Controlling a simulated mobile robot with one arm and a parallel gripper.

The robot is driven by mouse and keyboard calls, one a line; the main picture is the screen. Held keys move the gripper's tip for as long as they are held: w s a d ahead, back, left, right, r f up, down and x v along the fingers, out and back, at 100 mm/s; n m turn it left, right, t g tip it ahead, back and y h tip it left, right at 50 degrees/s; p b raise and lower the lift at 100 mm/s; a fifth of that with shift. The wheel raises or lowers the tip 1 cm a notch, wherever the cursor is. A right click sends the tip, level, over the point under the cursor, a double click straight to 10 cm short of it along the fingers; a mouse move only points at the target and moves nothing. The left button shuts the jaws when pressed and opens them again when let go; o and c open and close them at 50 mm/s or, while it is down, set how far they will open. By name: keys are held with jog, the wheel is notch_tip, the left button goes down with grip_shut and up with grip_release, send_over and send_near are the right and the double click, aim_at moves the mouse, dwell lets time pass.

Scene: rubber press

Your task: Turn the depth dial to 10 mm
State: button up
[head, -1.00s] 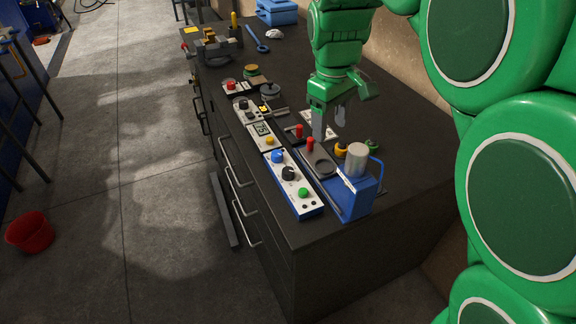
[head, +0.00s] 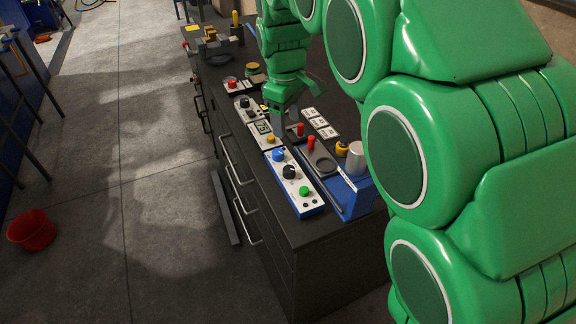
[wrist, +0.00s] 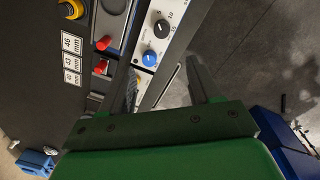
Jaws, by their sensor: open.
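A white-topped control panel with a blue base (head: 313,208) lies along the bench's front edge. It carries a blue knob (head: 278,155), a black knob (head: 289,172) and a green button (head: 304,190). I cannot tell for certain which knob is the depth dial. In the wrist view, the black knob (wrist: 161,28) has a printed number scale around it, and the blue knob (wrist: 149,58) sits nearer my gripper. My gripper (wrist: 162,76) is open and empty, with the blue knob just beyond its fingertips. In the head view, it hangs near the panel's far end (head: 279,135).
Right of the panel are red-handled levers (head: 311,143), a blue press frame with a metal cylinder (head: 356,158) and a yellow knob (head: 342,148). A small display box (head: 264,128) stands behind the panel. White number cards (head: 320,122) lie farther right. Open floor is left.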

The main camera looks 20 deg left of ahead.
send_near(288, 168)
jog(key=shift+s+d+f, duration=0.1)
jog(key=shift+f, duration=0.2)
jog(key=shift+w+f, duration=0.15)
jog(key=shift+f, duration=1.95)
jog(key=shift+w+f, duration=0.1)
jog(key=shift+f, duration=2)
jog(key=shift+c, duration=0.3)
jog(key=c, duration=1)
